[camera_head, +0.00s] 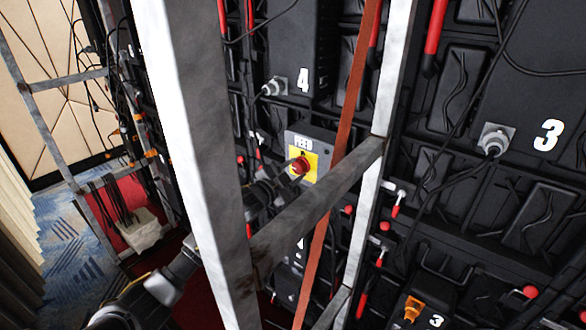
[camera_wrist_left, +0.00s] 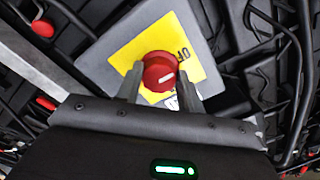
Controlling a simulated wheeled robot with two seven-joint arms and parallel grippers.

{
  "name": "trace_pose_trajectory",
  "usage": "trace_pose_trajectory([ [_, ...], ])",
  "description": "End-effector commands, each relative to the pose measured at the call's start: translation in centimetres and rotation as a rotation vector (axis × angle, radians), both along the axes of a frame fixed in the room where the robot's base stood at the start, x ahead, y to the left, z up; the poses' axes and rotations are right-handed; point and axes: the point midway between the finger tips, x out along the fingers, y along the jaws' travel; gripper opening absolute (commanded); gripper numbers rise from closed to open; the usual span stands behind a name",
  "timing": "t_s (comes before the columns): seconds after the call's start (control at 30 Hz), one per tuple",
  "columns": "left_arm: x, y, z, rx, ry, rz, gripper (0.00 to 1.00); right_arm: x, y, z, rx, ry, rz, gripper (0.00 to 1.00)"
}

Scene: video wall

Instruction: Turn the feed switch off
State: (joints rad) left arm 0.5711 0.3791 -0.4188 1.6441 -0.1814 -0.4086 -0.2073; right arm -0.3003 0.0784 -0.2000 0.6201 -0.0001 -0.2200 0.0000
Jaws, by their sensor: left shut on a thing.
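The feed switch is a red rotary knob (camera_head: 299,166) on a yellow plate (camera_head: 311,158) fixed to a grey box (camera_head: 324,137) labelled FEED. In the left wrist view the red knob (camera_wrist_left: 160,72) carries a white mark, and black lettering, partly hidden, shows on the yellow plate (camera_wrist_left: 133,47). My left gripper (camera_head: 292,170) reaches in behind the metal frame, with its fingers at the knob. In the left wrist view the left gripper (camera_wrist_left: 158,84) has one finger on each side of the knob, shut on it. My right gripper is not in view.
A grey metal upright (camera_head: 197,120) and a diagonal bar (camera_head: 318,202) stand in front of my left arm. An orange-brown strap (camera_head: 352,115) runs beside the box. Black panels with cables and connectors (camera_head: 495,139) fill the right. Blue carpet (camera_head: 72,240) lies at the left.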

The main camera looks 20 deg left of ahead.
Motion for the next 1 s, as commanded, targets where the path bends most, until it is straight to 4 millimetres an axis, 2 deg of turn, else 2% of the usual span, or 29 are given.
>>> trace_pose_trajectory([
  [0.63, -0.03, -0.04, -0.12, -0.045, 0.019, 0.0, 0.15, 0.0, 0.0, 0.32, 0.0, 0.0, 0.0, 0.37],
  [0.67, -0.03, -0.04, -0.12, -0.045, 0.019, 0.0, 0.4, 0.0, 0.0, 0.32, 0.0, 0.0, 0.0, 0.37],
  [0.8, -0.02, -0.03, -0.1, -0.044, 0.019, 0.0, 0.59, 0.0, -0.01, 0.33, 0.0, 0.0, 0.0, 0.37],
  [1.0, -0.01, -0.03, -0.04, -0.044, 0.017, 0.0, 0.6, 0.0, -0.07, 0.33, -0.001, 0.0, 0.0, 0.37],
])
